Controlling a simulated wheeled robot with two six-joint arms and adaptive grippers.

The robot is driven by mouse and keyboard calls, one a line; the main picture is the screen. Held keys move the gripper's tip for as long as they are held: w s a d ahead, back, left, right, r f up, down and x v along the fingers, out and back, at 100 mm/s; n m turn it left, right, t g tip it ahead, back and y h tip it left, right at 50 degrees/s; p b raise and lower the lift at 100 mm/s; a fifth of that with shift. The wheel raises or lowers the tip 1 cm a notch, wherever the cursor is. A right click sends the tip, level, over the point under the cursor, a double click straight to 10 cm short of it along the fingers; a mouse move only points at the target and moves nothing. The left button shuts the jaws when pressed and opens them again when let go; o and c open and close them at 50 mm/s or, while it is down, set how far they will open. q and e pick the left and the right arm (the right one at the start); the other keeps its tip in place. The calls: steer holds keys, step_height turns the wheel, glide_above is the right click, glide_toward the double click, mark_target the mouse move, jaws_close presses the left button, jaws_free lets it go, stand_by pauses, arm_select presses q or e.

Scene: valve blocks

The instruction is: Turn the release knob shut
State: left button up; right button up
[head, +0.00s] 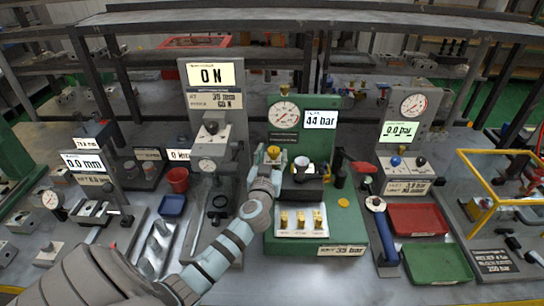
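The green test stand (352,225) stands in the middle of the head view. It carries a round dial gauge (284,114), a display (320,119) reading 44 bar and a front plate reading 35 bar. My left arm reaches in from the bottom left, and its gripper (271,160) is at the left side of the stand, below the gauge. A small yellow knob-like part (273,152) shows right at the fingertips. It may be the release knob, but I cannot tell for sure. The fingers are too small and overlapped to show whether they grip it. My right gripper is not in view.
Brass fittings (300,219) stand on a white tray at the stand's front. A red-ended lever (362,167) and a blue-handled tool (382,228) are to its right, then red (415,233) and green (441,277) trays. A grey press (213,85) stands close left.

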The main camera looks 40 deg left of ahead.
arm_select(q)
steer(key=shift+w, duration=0.1)
steer(key=c, duration=0.9)
steer(key=shift+d+n+g+y+p, duration=0.1)
steer(key=shift+n+g+y+p, duration=0.3)
steer(key=shift+y+p, duration=0.1)
steer(key=shift+n+y, duration=0.3)
steer(key=shift+y, duration=0.1)
steer(key=shift+w+f+g, duration=0.1)
steer(key=shift+g, duration=0.2)
steer(key=o, duration=1.2)
steer(key=shift+c, duration=0.2)
